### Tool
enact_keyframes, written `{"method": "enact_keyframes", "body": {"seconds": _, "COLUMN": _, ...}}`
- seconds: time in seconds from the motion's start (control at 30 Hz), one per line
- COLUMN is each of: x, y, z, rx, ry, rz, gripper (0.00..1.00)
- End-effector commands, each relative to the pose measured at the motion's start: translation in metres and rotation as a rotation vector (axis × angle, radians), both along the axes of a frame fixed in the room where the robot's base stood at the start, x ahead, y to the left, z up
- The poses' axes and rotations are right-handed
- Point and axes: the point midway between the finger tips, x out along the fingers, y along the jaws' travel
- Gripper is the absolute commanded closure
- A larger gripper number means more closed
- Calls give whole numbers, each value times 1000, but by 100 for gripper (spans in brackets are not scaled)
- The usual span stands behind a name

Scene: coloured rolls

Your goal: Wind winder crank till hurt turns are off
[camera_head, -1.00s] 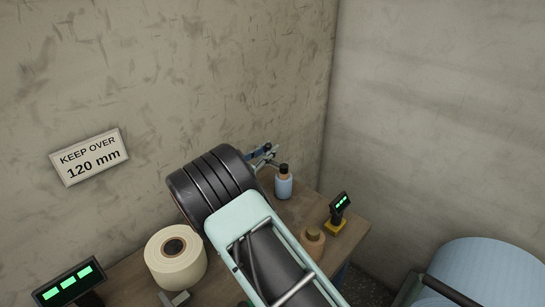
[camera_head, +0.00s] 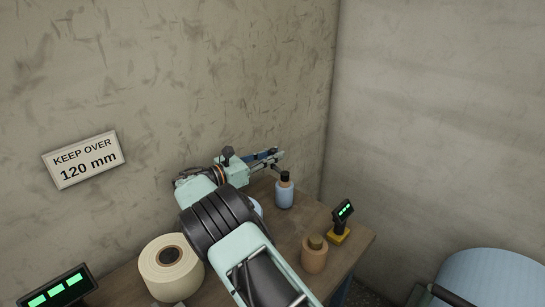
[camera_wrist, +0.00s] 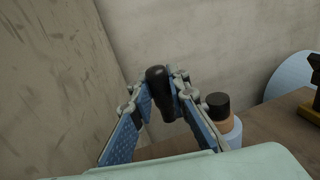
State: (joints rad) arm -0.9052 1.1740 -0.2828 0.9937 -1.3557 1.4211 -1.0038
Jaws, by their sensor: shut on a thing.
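My gripper (camera_head: 268,157) reaches over the back of the bench, near the wall. In the wrist view my gripper (camera_wrist: 165,92) has its two blue-padded fingers closed on a black upright knob (camera_wrist: 157,82), which looks like the crank handle. The rest of the crank is hidden. A cream roll (camera_head: 160,284) with a dark core stands at the front left of the bench, left of my arm; I see no hurt turns on its visible side. A large light blue roll (camera_head: 490,272) is at the lower right, also in the wrist view (camera_wrist: 288,80).
A sign (camera_head: 83,160) reads "KEEP OVER 120 mm". A blue bottle (camera_head: 284,195) stands close right of my gripper. A tan bottle (camera_head: 314,260), a small display (camera_head: 343,211) on a yellow base and a larger green-lit display (camera_head: 60,290) are also there.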

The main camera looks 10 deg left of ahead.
Motion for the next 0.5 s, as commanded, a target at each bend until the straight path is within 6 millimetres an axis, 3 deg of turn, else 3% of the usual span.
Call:
{"method": "enact_keyframes", "body": {"seconds": 0.27, "x": 0, "y": 0, "z": 1, "rx": -2, "ry": -2, "rz": 0, "gripper": 100}}
{"method": "enact_keyframes", "body": {"seconds": 0.3, "x": 0, "y": 0, "z": 1, "rx": -2, "ry": -2, "rz": 0, "gripper": 80}}
{"method": "enact_keyframes", "body": {"seconds": 0.43, "x": 0, "y": 0, "z": 1, "rx": -1, "ry": -1, "rz": 0, "gripper": 66}}
{"method": "enact_keyframes", "body": {"seconds": 0.5, "x": 0, "y": 0, "z": 1, "rx": -1, "ry": -1, "rz": 0, "gripper": 66}}
